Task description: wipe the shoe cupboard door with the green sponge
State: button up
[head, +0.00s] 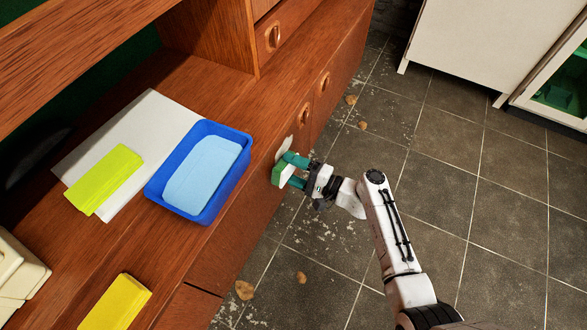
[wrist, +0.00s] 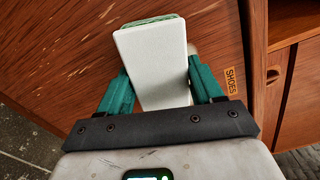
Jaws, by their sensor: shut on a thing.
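The green sponge (head: 279,174), with a white body, is held between the green fingers of my gripper (head: 288,170). In the wrist view the sponge (wrist: 155,62) shows its white face, with green at its far end, between both fingers of my gripper (wrist: 160,88). The shoe cupboard door (wrist: 60,50) is brown wood with a "SHOES" label (wrist: 230,80) to the right of the sponge. The sponge is close in front of the door; I cannot tell whether it touches.
On the wooden top stand a blue tray (head: 245,171) with a light blue sponge (head: 203,172), a white sheet (head: 150,120), a yellow-green cloth (head: 104,180) and a yellow block (head: 115,303). The tiled floor (head: 440,150) has crumbs and brown bits; white furniture (head: 470,45) stands at the back.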

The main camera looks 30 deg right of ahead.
aim_at(291, 139)
jog(key=shift+w+a, duration=0.35)
jog(key=shift+w, duration=0.1)
jog(key=shift+w+d, duration=0.1)
jog(key=shift+w+d+b, duration=0.4)
jog(key=shift+d+b, duration=0.1)
jog(key=shift+d, duration=0.15)
jog(key=shift+w+d+b, duration=0.35)
jog(key=shift+d+b, duration=0.1)
jog(key=shift+d, duration=0.15)
jog(key=shift+w+d+b, duration=0.9)
jog(key=shift+w+d, duration=0.05)
jog(key=shift+d, duration=0.2)
jog(key=shift+w+d+b, duration=0.9)
jog(key=shift+d, duration=0.25)
jog(key=shift+a, duration=0.1)
